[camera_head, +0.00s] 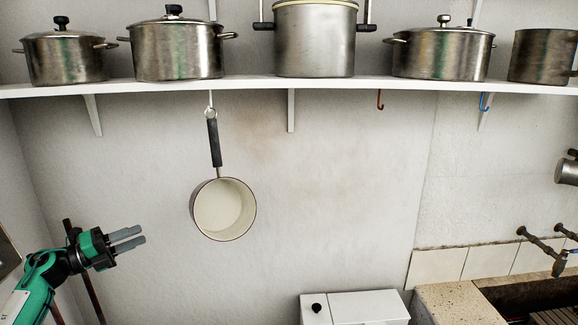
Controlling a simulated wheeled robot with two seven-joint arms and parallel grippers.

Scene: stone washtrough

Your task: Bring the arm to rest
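My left gripper (141,235) is at the lower left, on a green and black arm that comes in from the left edge. Its two grey fingers point right, with a narrow gap between them and nothing held. It is in free air, left of and a little below the hanging saucepan. My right gripper is out of view.
A cream saucepan (223,209) with a black handle hangs from a hook under the white shelf (250,86). Several metal pots, such as a lidded one (178,52), stand on the shelf. A white box-like unit (355,308) and a stone trough (455,300) with taps (540,243) are at the lower right.

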